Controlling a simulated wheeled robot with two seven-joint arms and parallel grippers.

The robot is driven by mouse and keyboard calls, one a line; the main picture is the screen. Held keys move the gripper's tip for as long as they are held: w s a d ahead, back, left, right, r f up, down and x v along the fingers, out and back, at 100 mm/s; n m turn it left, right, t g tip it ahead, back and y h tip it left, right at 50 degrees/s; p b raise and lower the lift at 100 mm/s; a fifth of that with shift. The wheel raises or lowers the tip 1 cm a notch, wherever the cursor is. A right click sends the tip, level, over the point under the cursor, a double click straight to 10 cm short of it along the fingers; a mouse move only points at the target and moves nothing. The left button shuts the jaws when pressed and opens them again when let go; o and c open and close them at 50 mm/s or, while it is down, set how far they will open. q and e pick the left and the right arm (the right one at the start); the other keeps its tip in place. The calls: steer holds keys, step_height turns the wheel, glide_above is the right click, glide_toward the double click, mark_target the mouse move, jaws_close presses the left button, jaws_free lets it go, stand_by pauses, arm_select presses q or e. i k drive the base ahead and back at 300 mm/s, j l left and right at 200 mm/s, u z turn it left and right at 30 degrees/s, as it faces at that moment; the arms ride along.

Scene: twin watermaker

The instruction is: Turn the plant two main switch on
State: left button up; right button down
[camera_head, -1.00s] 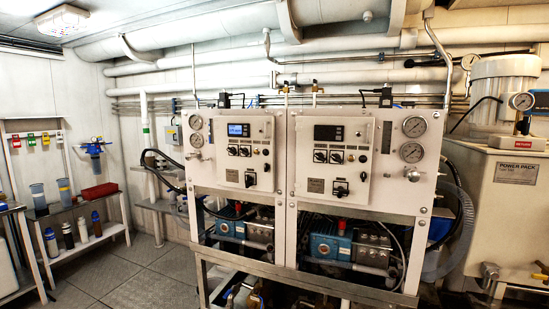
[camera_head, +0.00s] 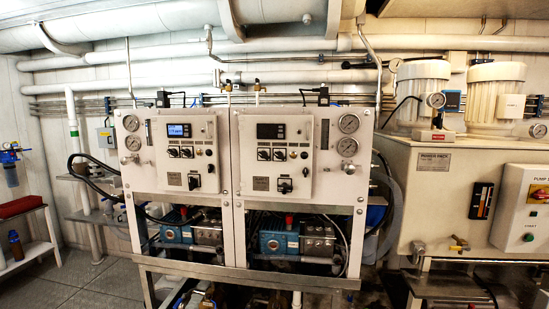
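Two white watermaker panels stand side by side on a metal frame in the head view. The left panel (camera_head: 161,182) has a lit blue display (camera_head: 179,130). The right panel (camera_head: 260,183), likely plant two, has a dark display (camera_head: 270,131). Low on the right panel is a black rotary main switch (camera_head: 285,185); its exact position is too small to tell. A similar black switch (camera_head: 194,181) sits low on the left panel. Smaller black knobs (camera_head: 271,154) sit in a row under the right display. Neither of my grippers is in view.
A large cream power pack (camera_head: 440,200) with white motors stands at the right. A control box (camera_head: 526,210) with a red and yellow switch is at the far right edge. Blue pumps (camera_head: 279,242) sit below the panels. A shelf (camera_head: 35,245) is at left, with open floor beside it.

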mark_target(284, 186)
steer(key=i+j+z, duration=0.15)
steer(key=z, duration=0.2)
steer(key=i+j+z, duration=0.15)
steer(key=z, duration=0.25)
steer(key=i+j+z, duration=0.15)
steer(key=z, duration=0.2)
steer(key=j+z, duration=0.1)
steer(key=z, duration=0.35)
